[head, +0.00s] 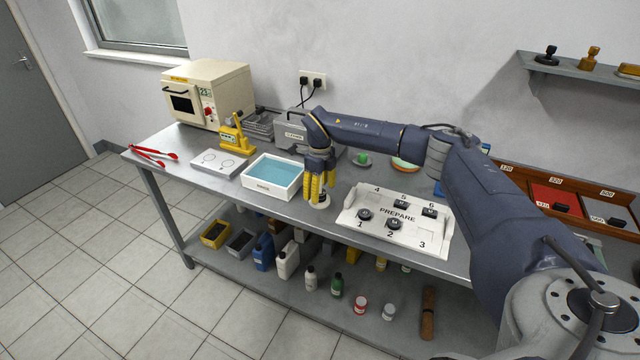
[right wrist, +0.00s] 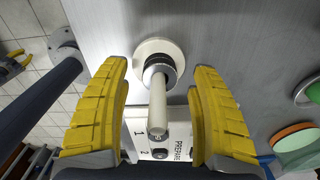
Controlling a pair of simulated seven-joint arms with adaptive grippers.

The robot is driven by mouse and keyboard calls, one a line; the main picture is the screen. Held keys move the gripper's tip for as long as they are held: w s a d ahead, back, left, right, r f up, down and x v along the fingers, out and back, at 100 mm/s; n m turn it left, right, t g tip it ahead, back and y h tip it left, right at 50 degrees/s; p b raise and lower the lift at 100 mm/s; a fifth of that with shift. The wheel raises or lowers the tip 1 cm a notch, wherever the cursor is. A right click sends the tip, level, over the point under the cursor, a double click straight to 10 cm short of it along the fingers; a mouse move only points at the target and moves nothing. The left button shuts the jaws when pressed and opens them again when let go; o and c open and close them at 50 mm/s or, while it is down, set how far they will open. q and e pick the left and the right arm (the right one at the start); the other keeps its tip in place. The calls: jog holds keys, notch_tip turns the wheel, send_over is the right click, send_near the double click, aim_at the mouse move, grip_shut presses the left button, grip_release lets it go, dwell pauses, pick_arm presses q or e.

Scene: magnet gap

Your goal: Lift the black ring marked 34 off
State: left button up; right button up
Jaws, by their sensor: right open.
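A white round stand (right wrist: 160,46) with a pale upright post (right wrist: 157,105) shows in the right wrist view. A black ring (right wrist: 154,73) sits around the post, low down near the base; I cannot read a number on it. In the head view the stand's base (head: 318,205) shows at the table's front edge, below my right gripper (head: 321,193). My right gripper is open, pointing down, with its yellow fingers on either side of the post and apart from the ring.
A white PREPARE board (head: 384,238) with several black pieces lies just right of the stand. A white tray of blue liquid (head: 272,177) stands to the left. A green item (head: 361,159) and a round dish (head: 404,163) lie behind. Red tongs (head: 154,154) lie far left.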

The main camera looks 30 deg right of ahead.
jog(key=shift+f, duration=0.25)
grip_shut()
jog(key=shift+r, duration=5.1)
jog(key=shift+r, duration=0.1)
